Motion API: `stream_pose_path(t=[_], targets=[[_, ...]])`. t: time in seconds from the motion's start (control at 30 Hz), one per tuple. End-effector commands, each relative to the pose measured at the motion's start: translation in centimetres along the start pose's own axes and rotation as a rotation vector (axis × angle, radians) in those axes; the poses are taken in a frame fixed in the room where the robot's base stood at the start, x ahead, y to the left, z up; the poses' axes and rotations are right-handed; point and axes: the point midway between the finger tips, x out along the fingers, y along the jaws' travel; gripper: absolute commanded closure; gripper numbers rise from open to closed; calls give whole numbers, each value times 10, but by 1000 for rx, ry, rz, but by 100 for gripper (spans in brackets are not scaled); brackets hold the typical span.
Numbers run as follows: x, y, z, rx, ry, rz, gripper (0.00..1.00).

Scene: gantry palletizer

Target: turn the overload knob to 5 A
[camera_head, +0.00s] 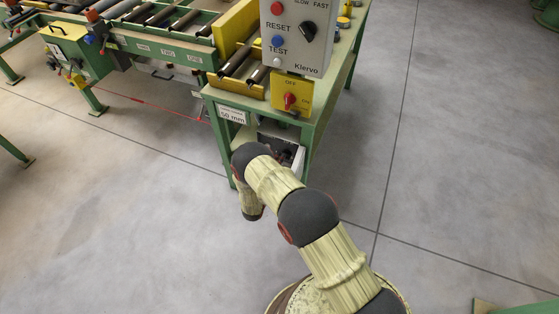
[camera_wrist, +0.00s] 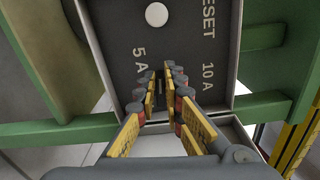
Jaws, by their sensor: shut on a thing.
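In the wrist view, a dark grey panel (camera_wrist: 190,28) carries the printed marks 5 A (camera_wrist: 140,60) at left and 10 A (camera_wrist: 208,76) at right. My gripper (camera_wrist: 161,84) reaches up to the panel between these marks, its yellow-padded fingers closed on the overload knob. The knob is mostly hidden between the fingertips, so I cannot tell which mark it points to. In the head view, my arm reaches to the opening under the green bench and hides most of the panel and the gripper.
A round white button (camera_wrist: 156,14) sits above the knob, beside the word RESET. Green frame beams (camera_wrist: 60,130) run on both sides of the panel box.

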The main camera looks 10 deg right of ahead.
Motion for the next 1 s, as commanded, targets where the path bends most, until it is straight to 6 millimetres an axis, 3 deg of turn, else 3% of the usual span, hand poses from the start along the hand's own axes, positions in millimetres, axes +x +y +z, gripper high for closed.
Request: stream_pose_path(t=[0.5, 1.0], targets=[[0, 9, 0, -379, -4, 1, 100], [0, 10, 0, -476, -5, 2, 100]])
